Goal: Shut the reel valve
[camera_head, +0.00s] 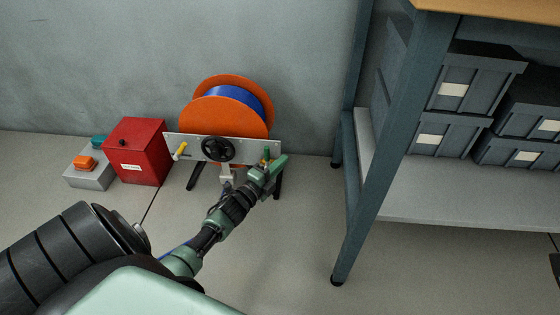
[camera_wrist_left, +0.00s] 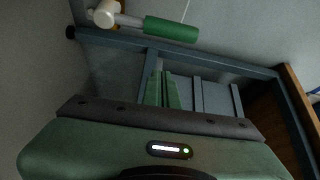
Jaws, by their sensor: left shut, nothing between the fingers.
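An orange reel (camera_head: 225,118) with a blue winding (camera_head: 240,97) stands against the wall behind a pale metal panel (camera_head: 188,147). The panel carries a black handwheel (camera_head: 217,149) in the middle, a yellow-handled lever (camera_head: 181,150) at the left and a green-handled lever (camera_head: 267,153) at the right. I cannot tell for sure which one is the reel valve. My left gripper (camera_head: 279,163) is shut and empty close to the green handle, at the panel's right end. In the wrist view, the green handle (camera_wrist_left: 172,29) lies beyond the shut fingertips (camera_wrist_left: 160,72), apparently apart from them. My right gripper is not in view.
A red box (camera_head: 139,158) and a grey box with an orange button (camera_head: 87,165) stand left of the reel. A blue-grey workbench (camera_head: 385,140) with grey bins (camera_head: 467,85) on its lower shelf stands at the right. Floor between reel and bench is clear.

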